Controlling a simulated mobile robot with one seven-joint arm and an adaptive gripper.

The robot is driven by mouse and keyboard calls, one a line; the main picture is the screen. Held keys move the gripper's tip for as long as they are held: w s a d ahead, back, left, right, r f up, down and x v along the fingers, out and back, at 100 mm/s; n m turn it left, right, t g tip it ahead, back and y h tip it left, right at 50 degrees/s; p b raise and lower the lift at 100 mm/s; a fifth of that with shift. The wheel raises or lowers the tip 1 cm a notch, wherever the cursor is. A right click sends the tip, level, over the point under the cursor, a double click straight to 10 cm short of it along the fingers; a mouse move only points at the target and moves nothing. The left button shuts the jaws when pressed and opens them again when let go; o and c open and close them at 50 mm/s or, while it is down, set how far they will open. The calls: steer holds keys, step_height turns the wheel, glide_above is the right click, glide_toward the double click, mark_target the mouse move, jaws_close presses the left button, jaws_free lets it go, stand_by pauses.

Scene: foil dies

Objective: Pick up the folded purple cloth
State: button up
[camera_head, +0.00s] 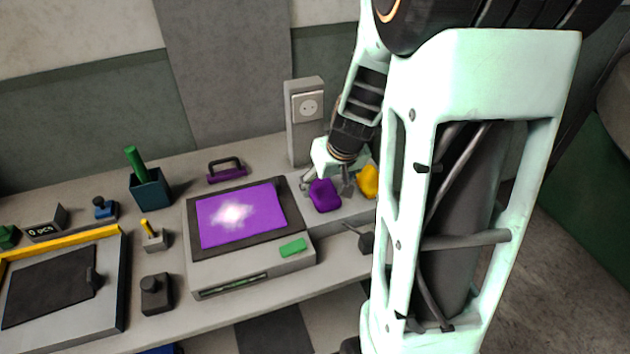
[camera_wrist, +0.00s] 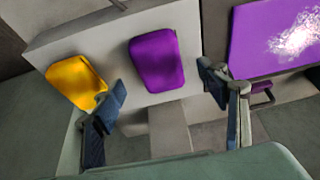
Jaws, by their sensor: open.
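The folded purple cloth (camera_head: 324,195) lies on a light grey surface to the right of the machine with the purple panel. In the wrist view the cloth (camera_wrist: 157,60) shows as a rounded purple pad near the top middle. My gripper (camera_head: 327,188) is close to the cloth in the head view. In the wrist view its two fingers (camera_wrist: 162,92) are spread wide and empty, with the cloth in line with the gap between them. Whether the fingertips are level with the cloth or above it, I cannot tell.
A folded yellow cloth (camera_head: 369,181) lies just right of the purple one, near the left finger in the wrist view (camera_wrist: 76,82). The machine's purple panel (camera_head: 240,214) is at left. A socket post (camera_head: 305,118) stands behind. A purple handled tool (camera_head: 227,172) lies behind the machine.

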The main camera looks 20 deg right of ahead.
mark_target(325, 192)
steer(key=shift+b+x, duration=0.3)
steer(key=shift+x, duration=2.05)
steer(key=shift+f+b, duration=0.2)
steer(key=shift+b, duration=0.2)
steer(key=c, duration=1.2)
steer(key=shift+c, duration=0.2)
